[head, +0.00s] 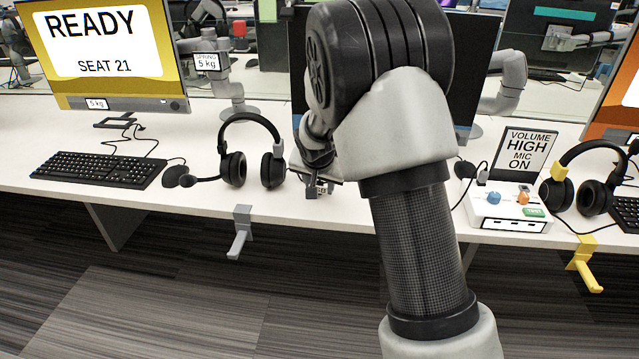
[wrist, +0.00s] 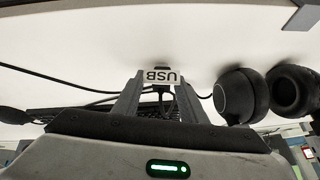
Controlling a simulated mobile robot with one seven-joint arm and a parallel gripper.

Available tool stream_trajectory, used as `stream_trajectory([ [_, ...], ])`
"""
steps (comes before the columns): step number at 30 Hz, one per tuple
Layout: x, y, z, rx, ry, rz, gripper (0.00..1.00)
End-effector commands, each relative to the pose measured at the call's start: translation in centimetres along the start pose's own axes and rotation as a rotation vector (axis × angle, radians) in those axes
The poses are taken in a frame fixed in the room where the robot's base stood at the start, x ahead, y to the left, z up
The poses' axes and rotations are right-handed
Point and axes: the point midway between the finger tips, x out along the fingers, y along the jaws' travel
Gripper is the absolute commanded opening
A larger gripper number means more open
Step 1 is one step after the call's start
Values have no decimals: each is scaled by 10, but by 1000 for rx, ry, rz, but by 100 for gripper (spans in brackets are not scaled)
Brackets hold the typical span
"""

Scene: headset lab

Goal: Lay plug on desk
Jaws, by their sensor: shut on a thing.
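The plug (wrist: 161,76) carries a white tag reading USB, upside down in the wrist view. My gripper (wrist: 160,88) is shut on it, one finger on each side. A dark cable runs from near the plug across the wrist view. In the head view my gripper (head: 318,182) is over the front part of the white desk (head: 195,150), just right of a headset. My arm hides much of that part of the desk. Whether the plug touches the desk I cannot tell.
A black headset with grey clips (head: 237,168) stands close left of my gripper. A keyboard (head: 98,168) lies further left. A white control box (head: 507,207) and a yellow-clipped headset (head: 592,195) are at right. A grey hook (head: 241,232) hangs from the desk's front edge.

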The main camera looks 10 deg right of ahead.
Motion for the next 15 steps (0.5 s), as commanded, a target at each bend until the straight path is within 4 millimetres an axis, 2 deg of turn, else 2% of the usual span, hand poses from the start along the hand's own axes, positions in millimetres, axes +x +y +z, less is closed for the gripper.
stream_trajectory([
  [1, 0, 0, 0, 0, 0, 0, 40],
  [5, 0, 0, 0, 0, 0, 0, 60],
  [15, -4, 0, -1, 0, 0, 0, 60],
])
